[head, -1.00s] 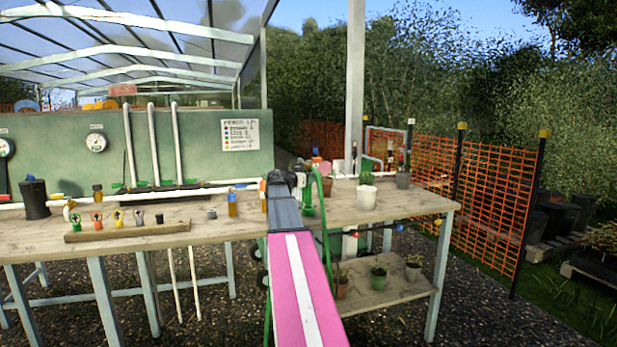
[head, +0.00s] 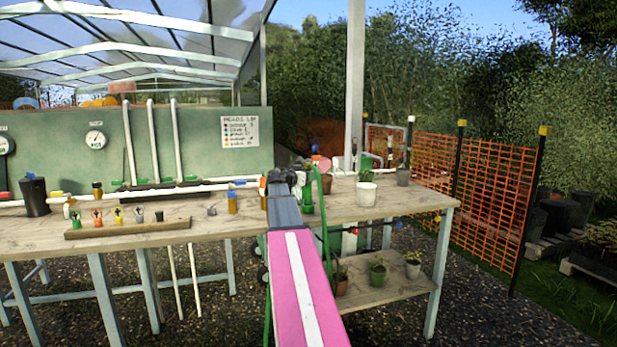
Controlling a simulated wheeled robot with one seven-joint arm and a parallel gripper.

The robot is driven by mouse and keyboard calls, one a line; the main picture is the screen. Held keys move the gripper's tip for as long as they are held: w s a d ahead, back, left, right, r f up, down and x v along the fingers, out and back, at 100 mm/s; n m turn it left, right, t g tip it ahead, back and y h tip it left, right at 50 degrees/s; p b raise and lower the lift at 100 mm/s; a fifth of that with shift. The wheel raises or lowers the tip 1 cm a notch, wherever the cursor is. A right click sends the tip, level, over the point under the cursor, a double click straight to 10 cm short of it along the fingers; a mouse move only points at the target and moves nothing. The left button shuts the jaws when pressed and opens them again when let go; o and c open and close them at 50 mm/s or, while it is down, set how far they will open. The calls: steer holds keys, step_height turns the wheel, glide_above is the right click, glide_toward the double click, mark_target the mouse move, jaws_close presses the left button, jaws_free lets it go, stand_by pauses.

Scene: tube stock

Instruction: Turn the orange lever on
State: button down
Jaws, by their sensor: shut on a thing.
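My gripper (head: 284,178) is at the end of my pink arm, over the workbench near its middle. I see it from behind, and my dark wrist hides its fingertips. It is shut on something. The orange lever (head: 263,187) shows as a small upright orange piece right against the gripper's left side, at the right end of the white pipe (head: 205,189). My wrist covers part of it, so its exact angle and the contact with the jaws cannot be made out.
A wooden strip (head: 130,229) with several coloured fittings lies on the bench (head: 225,232). A black pot (head: 34,198) is far left; a white pot (head: 365,195) is right of my arm.

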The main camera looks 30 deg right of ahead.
steer(key=shift+f, duration=1.85)
stand_by(1.5)
steer(key=c, duration=0.7)
jaws_free()
